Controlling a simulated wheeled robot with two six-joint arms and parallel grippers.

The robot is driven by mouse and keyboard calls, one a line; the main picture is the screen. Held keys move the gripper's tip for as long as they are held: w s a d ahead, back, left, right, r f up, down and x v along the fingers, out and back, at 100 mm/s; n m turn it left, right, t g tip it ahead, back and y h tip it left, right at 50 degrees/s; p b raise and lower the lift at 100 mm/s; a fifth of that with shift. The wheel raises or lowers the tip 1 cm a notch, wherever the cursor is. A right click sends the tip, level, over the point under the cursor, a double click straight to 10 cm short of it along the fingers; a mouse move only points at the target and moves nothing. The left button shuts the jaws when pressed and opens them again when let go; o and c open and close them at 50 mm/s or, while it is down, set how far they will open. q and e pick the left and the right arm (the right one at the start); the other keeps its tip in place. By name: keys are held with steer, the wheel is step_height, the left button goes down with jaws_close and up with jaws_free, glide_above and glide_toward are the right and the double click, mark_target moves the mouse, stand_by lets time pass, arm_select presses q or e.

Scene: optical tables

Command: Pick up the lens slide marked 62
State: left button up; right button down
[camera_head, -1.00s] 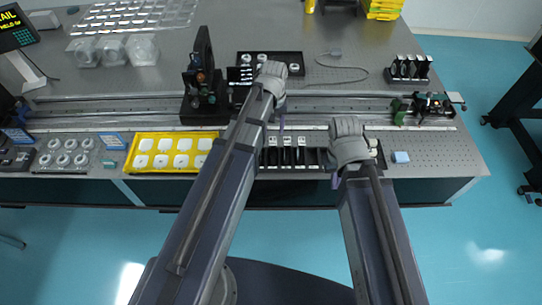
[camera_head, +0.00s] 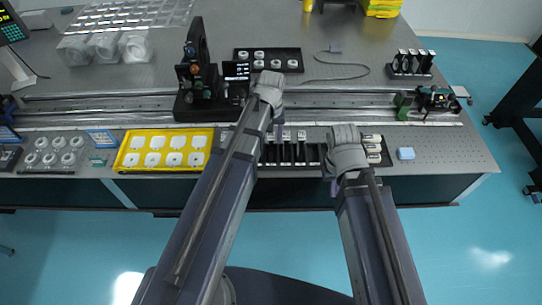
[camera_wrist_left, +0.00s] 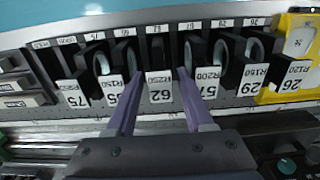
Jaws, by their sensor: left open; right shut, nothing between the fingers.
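The lens slide marked 62 (camera_wrist_left: 160,90) stands in a dark slotted rack (camera_wrist_left: 225,105), in the middle of the row, with its white label facing the left wrist camera. My left gripper (camera_wrist_left: 159,74) is open, with one purple finger on each side of that slide in the picture. I cannot tell whether the fingers touch it. In the head view the left gripper (camera_head: 277,134) is over the rack (camera_head: 292,162), and its arm covers part of the row. My right gripper (camera_head: 333,187) is shut and empty at the rack's front, right of the left one.
A yellow tray (camera_head: 166,131) lies left of the rack. A rail with a dark optical mount (camera_head: 197,75) runs behind. A small blue block (camera_head: 406,153) lies right.

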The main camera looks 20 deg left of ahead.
arm_select(q)
steer(key=shift+c, duration=0.4)
jaws_close()
stand_by(1.0)
